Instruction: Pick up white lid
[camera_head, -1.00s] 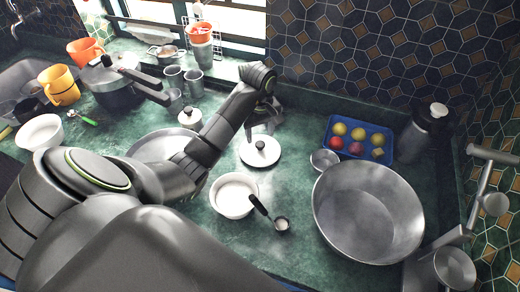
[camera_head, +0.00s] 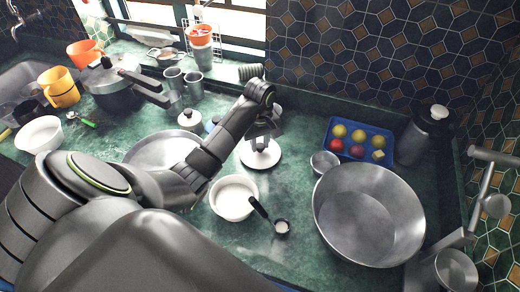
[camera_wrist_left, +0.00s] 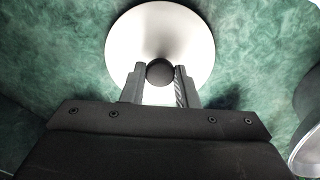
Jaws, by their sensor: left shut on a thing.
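The white lid (camera_head: 268,160) is a round disc with a black knob. It lies on the green counter behind the white bowl (camera_head: 233,197). In the left wrist view the lid (camera_wrist_left: 190,40) lies just ahead of me, with its black knob (camera_wrist_left: 160,71) between my fingertips. My left gripper (camera_head: 262,143) is over the lid, and its fingers (camera_wrist_left: 160,75) are shut on the knob. The arm and gripper cover part of the lid in the head view. I cannot tell any gap under the lid. My right gripper is not in view.
A blue tray (camera_head: 391,139) with fruit stands right of the lid. A large metal basin (camera_head: 350,225) and small metal cup (camera_head: 324,162) stand nearer. A black-handled scoop (camera_head: 282,227) lies by the bowl. A lidded white pot (camera_head: 190,119) stands left of my gripper.

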